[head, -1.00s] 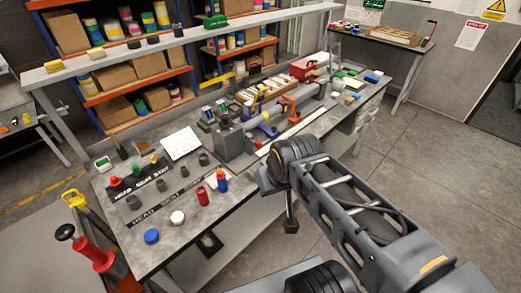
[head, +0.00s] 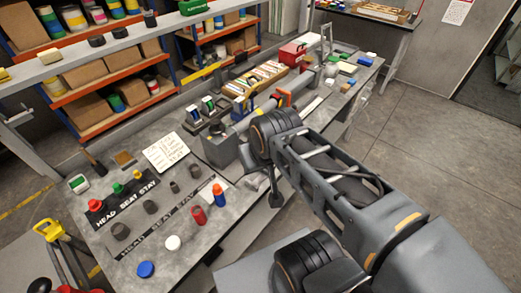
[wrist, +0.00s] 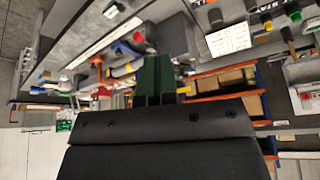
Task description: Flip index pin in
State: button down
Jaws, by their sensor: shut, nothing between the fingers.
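A grey fixture block (head: 221,150) stands on the bench (head: 213,234), with a grey tube running from it towards the far right and orange clamps (head: 285,98) along it. My arm crosses in front of part of this fixture. I cannot make out the index pin in either view. In the wrist view my gripper (wrist: 156,60) shows as two dark green fingers close together, shut with nothing held. The bench with an orange and a blue tool part (wrist: 123,47) appears beyond the fingers, apart from them.
Shelves rise behind. Floor at right (head: 440,150) is clear.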

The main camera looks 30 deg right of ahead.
notch_tip(320, 180, down, 14)
jog(key=d+r+m+g+y+b, duration=0.15)
jog(key=m+y+b, duration=0.25)
jog(key=m+y, duration=0.8)
jog(key=w+d+f+m+t+h+b, duration=0.1)
jog(key=w+d+f+m+t+h, duration=0.1)
jog(key=d+m+t, duration=0.4)
jog(key=w+d+f+m+t+h+b, duration=0.1)
jog(key=d+m+t, duration=0.5)
jog(key=m, duration=0.7)
notch_tip(320, 180, down, 3)
jog(key=shift+w+d+r+h, duration=0.15)
jog(key=shift+w+d+h, duration=0.3)
jog(key=shift+d+h, duration=0.5)
jog(key=shift+w+a+t, duration=0.1)
jog(key=shift+a+t, duration=0.05)
jog(key=shift+t, duration=0.1)
jog(key=p+x, duration=0.3)
jog(key=x, duration=1)
jog(key=shift+w, duration=0.4)
jog(key=shift+a, duration=0.1)
